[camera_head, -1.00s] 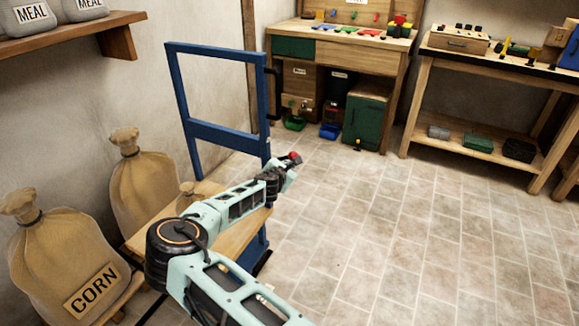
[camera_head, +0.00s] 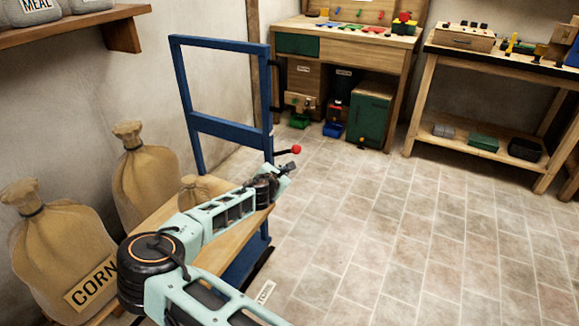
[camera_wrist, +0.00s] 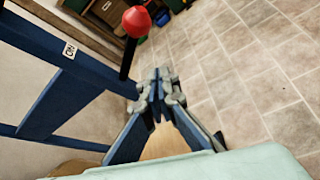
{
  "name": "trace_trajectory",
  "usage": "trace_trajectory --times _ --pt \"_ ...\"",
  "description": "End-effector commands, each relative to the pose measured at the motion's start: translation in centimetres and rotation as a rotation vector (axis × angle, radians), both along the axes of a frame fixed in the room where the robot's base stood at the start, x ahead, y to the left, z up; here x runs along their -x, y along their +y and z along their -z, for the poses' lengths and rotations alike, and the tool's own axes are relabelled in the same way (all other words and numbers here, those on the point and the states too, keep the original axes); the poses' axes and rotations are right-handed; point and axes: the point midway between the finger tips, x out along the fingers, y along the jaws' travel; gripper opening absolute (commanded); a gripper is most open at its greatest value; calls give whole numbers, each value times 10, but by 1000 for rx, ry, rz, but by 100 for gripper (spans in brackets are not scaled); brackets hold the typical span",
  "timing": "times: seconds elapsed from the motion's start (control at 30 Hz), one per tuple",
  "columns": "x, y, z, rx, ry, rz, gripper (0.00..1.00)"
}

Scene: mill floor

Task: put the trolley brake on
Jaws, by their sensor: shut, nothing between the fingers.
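The trolley has a blue upright frame (camera_head: 182,105) and a wooden deck (camera_head: 228,243). Its brake lever is a black rod with a red knob (camera_head: 296,149), sticking out to the right of the frame's near post. The knob also shows at the top of the wrist view (camera_wrist: 137,22). My gripper (camera_head: 288,168) is shut and empty, just below the knob and apart from it in the head view. In the wrist view my gripper's fingertips (camera_wrist: 158,80) are together, below and right of the rod. A small white label (camera_wrist: 69,49) is on the blue frame.
A corn sack (camera_head: 65,245) and another sack (camera_head: 146,180) stand left of the trolley. A wooden bench (camera_head: 335,48) stands behind, and a worktable (camera_head: 485,60) with a lower shelf is at right. The tiled floor (camera_head: 400,230) to the right is clear.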

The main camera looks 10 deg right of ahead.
Motion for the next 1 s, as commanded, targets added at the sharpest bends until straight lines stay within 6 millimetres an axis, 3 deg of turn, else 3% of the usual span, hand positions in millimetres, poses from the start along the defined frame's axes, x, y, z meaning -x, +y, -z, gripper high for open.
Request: trace_trajectory --times 0.1,0.3,1.0 --pt "16 11 -11 -1 0 -1 0" --pt "30 20 -18 -1 0 0 0" --pt "37 18 -14 -15 22 17 0"
